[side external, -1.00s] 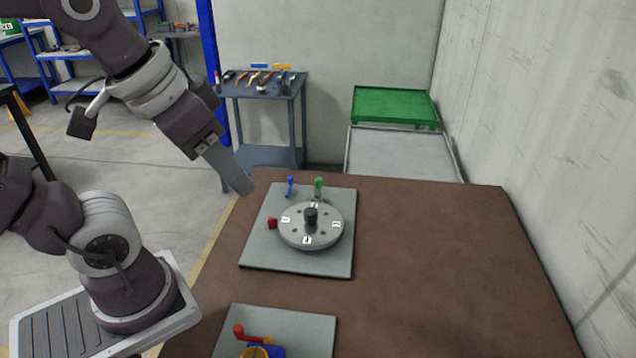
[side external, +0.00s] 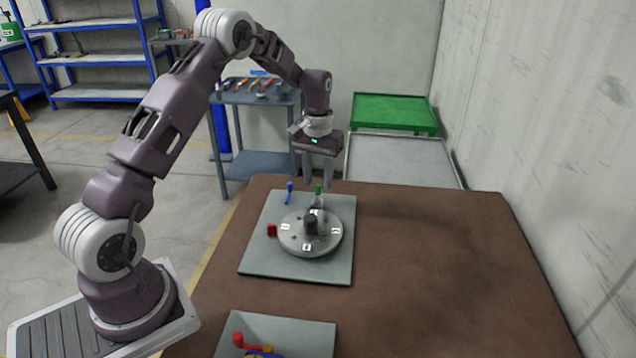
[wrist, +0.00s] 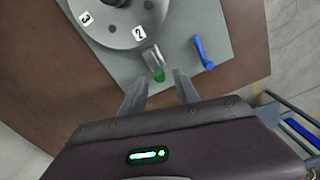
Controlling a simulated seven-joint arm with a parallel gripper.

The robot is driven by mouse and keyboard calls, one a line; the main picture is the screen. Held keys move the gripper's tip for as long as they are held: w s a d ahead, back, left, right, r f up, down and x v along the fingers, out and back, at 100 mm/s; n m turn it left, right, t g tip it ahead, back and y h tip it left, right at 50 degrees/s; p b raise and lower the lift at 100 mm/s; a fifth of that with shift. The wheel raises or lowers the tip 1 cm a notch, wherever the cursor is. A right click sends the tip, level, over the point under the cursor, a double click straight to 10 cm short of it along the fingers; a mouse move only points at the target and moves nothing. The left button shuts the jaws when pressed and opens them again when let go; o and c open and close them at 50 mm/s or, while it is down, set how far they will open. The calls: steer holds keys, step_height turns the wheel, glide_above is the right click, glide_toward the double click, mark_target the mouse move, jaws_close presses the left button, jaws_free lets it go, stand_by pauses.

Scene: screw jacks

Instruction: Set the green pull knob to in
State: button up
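The green pull knob (side external: 318,189) stands at the far edge of the round grey dial, on the grey base plate (side external: 262,258). In the wrist view the green knob (wrist: 159,75) sits at the end of a light grey stem that points from the dial toward my gripper. My gripper (side external: 318,184) points down just above and behind the knob. Whether a finger touches the knob I cannot tell.
A blue lever (wrist: 203,52) stands close beside the knob. The dial (side external: 309,242) has numbered labels and a black centre post (side external: 310,225). A red block (side external: 272,230) sits at its left. A second plate (side external: 300,328) with a red-handled crank is nearer. The brown table (side external: 440,270) is clear at right.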

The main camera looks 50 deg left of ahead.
steer(key=shift+f, duration=0.9)
steer(key=shift+c, duration=0.5)
jaws_close()
